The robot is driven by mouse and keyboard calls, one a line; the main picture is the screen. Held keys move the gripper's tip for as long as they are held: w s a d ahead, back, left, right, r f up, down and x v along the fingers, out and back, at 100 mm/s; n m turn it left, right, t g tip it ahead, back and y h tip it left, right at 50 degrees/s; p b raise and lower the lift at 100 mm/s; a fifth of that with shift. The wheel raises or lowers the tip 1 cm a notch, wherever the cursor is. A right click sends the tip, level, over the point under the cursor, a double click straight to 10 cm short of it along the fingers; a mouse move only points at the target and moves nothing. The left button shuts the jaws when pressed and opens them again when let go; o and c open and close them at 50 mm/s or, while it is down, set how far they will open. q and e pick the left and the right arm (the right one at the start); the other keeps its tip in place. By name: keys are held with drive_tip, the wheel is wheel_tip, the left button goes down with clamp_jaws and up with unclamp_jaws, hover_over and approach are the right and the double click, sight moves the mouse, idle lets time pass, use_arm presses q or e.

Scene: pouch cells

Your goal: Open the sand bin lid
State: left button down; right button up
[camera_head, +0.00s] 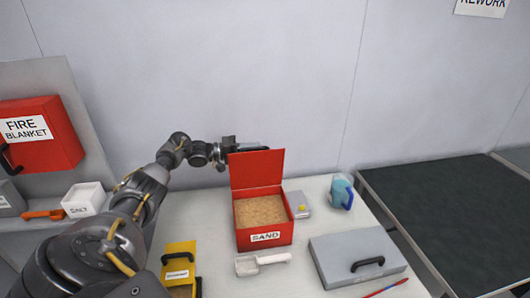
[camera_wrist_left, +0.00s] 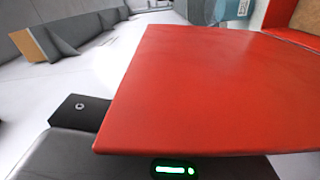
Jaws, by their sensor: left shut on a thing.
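The red sand bin (camera_head: 265,232) stands on the white table, with a SAND label on its front and brown sand (camera_head: 260,211) showing inside. Its red lid (camera_head: 256,170) stands up, roughly upright, at the bin's back edge. My left gripper (camera_head: 245,146) is at the lid's top edge, partly hidden behind it, and is shut on the lid. In the left wrist view the lid (camera_wrist_left: 210,90) fills the middle, and sand shows at the upper right. My right gripper is not in view.
A white scoop (camera_head: 262,262) lies in front of the bin. A yellow box (camera_head: 178,254) is at the left, under my arm. The wall is close behind.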

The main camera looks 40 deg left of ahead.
use_arm(q)
drive_tip(key=shift+a, duration=0.1)
idle(0.3)
drive_tip(key=c, duration=1.4)
unclamp_jaws()
drive_tip(key=shift+a+f, duration=0.1)
drive_tip(key=b+v, duration=0.4)
drive_tip(key=v, duration=0.6)
drive_tip(key=shift+s+a, duration=0.25)
